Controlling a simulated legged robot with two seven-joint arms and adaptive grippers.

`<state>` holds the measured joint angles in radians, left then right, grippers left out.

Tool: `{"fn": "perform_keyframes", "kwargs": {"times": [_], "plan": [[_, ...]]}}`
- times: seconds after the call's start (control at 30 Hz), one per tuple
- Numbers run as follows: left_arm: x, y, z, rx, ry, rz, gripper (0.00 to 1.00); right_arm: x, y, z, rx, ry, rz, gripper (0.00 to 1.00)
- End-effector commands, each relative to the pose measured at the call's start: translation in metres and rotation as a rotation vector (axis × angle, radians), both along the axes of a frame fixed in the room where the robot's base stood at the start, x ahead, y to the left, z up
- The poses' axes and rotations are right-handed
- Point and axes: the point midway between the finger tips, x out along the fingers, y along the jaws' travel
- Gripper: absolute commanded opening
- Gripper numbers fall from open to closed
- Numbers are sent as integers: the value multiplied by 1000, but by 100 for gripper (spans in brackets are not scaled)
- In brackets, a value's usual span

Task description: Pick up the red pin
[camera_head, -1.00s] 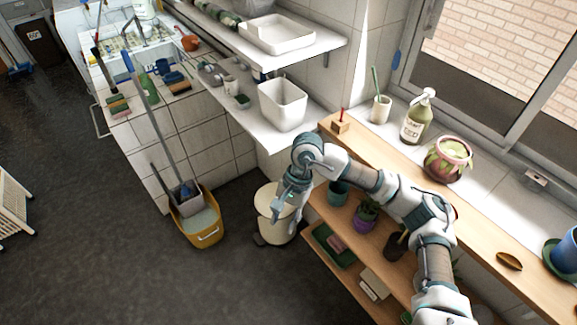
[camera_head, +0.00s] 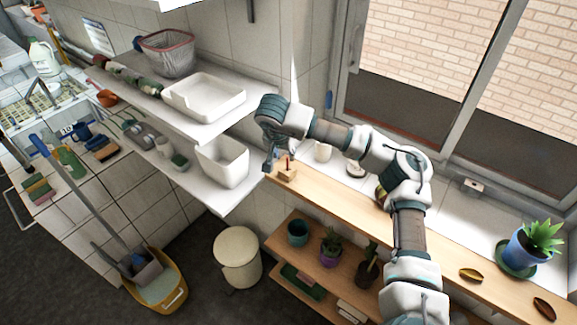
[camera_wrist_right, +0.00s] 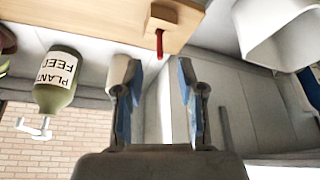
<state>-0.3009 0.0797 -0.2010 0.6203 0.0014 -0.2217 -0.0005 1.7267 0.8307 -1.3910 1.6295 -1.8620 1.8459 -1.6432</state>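The red pin (camera_head: 288,160) stands upright in a small wooden block (camera_head: 287,173) near the left end of the wooden window shelf. In the right wrist view the red pin (camera_wrist_right: 159,43) sticks out of the block (camera_wrist_right: 176,17), just beyond the fingertips and in line with the gap between them. My left gripper is not in view.
A white cup (camera_head: 323,152) stands behind the block, near my arm. A white bin (camera_head: 222,163) sits on the white ledge to the left. The plant feed bottle (camera_wrist_right: 57,80) shows in the wrist view. A potted plant (camera_head: 527,250) stands far right.

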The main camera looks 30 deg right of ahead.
Motion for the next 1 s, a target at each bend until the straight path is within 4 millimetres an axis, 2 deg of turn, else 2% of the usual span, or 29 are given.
{"fn": "perform_keyframes", "kwargs": {"times": [0.1,0.37,0.53,0.63,0.73,0.93,0.97,1.0], "plan": [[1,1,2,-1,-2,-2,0,6,-4,-20,-2,2,0,39],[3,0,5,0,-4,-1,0,10,-13,-38,1,-2,0,39],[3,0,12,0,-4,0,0,20,-33,-58,1,1,-3,39],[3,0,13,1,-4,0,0,24,-36,-72,2,2,-1,39],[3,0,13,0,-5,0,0,26,-38,-78,2,-1,1,39],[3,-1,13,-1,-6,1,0,25,-37,-79,1,-3,1,39],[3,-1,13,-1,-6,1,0,25,-36,-79,1,-2,1,36],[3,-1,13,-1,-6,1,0,25,-36,-79,1,-2,1,26]]}}
